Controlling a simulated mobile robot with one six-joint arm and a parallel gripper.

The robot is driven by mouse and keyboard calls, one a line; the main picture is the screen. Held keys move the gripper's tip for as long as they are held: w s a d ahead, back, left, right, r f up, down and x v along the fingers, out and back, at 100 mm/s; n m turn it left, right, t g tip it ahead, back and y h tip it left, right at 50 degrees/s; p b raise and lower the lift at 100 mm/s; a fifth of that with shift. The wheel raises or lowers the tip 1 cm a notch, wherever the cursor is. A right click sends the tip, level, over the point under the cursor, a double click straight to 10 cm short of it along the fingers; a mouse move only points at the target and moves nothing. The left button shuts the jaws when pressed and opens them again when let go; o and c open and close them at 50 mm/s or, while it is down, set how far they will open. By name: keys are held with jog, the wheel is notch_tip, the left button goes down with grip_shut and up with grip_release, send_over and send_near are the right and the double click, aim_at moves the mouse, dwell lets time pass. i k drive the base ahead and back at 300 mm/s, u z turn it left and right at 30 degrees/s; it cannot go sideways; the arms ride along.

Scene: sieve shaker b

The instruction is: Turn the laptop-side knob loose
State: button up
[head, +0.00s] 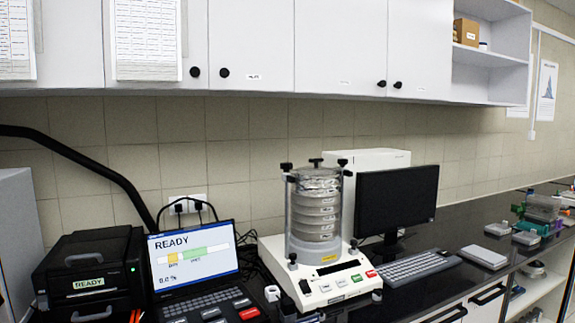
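The sieve shaker (318,272) stands on the dark bench in the middle of the head view, with a white base and a clear cylinder around a stack of sieves (314,212). Several black knobs sit around its lid. The laptop-side knob (286,167) is at the lid's left edge; whether it is tight or loose cannot be told. Another knob (316,162) is at the top middle, and one is at the right. The laptop (192,262) stands open left of the shaker, its screen reading READY. My gripper is not in view.
A black printer-like box (90,265) stands left of the laptop. A dark monitor (397,205) and keyboard (410,268) are right of the shaker. White wall cupboards (250,45) hang above. Small boxes lie farther right along the bench, with some bare bench between.

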aim_at(286, 167)
jog(key=z, duration=0.05)
jog(key=i, duration=0.95)
jog(key=u, duration=0.05)
